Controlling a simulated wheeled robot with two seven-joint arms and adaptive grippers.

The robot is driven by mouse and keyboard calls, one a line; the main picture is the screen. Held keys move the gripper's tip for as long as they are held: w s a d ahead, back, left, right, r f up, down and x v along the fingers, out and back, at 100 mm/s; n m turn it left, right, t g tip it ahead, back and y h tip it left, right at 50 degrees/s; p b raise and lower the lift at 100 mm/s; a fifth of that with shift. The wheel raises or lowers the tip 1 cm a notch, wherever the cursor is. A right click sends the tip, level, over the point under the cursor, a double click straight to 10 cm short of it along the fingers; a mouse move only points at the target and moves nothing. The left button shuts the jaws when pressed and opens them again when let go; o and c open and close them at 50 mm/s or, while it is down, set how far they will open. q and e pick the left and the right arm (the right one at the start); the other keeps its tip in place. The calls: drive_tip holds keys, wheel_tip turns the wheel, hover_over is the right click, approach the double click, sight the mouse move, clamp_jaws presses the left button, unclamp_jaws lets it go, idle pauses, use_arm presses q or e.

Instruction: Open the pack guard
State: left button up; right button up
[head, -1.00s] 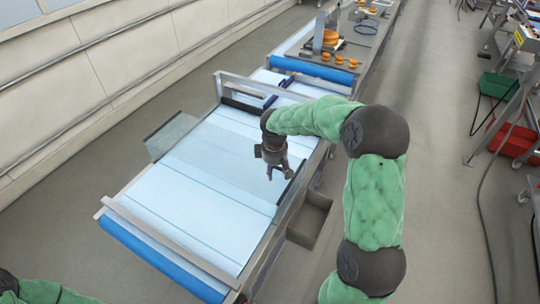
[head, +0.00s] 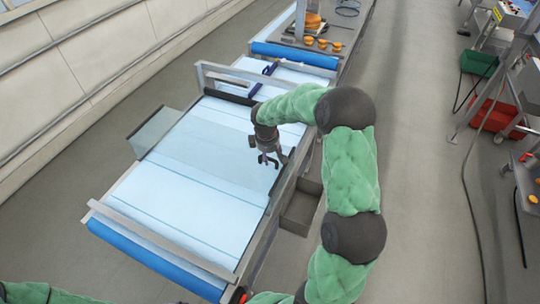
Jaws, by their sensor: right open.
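The pack guard is a clear, see-through panel (head: 215,150) lying across the white conveyor belt, with a side pane (head: 155,132) sticking out past the belt's left edge. A dark strip that looks like its handle (head: 278,180) runs along its right edge. My right gripper (head: 268,161) hangs fingers down above the right part of the panel, close to the dark strip. Its fingers are apart with nothing between them. I cannot tell whether they touch the panel. Only a green part of my left arm shows at the bottom left; its gripper is out of view.
The conveyor's metal frame (head: 160,238) and blue roller (head: 150,262) are at the near end. A metal arch (head: 235,78) crosses the belt beyond the guard. An open grey box (head: 300,212) sits against the right side. Clear floor (head: 425,170) lies to the right.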

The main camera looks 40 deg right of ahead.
drive_tip(key=shift+w+f, duration=0.1)
drive_tip(key=shift+f, duration=0.3)
clamp_jaws()
drive_tip(key=shift+d, duration=0.15)
drive_tip(key=shift+w+d+r, duration=0.1)
drive_tip(key=shift+d, duration=0.15)
use_arm(q)
drive_tip(key=shift+w+d+r+p, duration=0.25)
drive_tip(key=shift+d+r+p, duration=0.2)
drive_tip(key=shift+r+p, duration=0.1)
drive_tip(key=shift+w+d+r+p, duration=0.25)
drive_tip(key=shift+d+r+p, duration=0.2)
drive_tip(key=shift+r+p, duration=0.1)
use_arm(e)
drive_tip(key=w+d, duration=0.4)
drive_tip(key=d, duration=0.5)
drive_tip(key=w+d, duration=0.5)
drive_tip(key=d, duration=0.4)
drive_tip(key=shift+w, duration=0.25)
drive_tip(key=shift+d, duration=0.1)
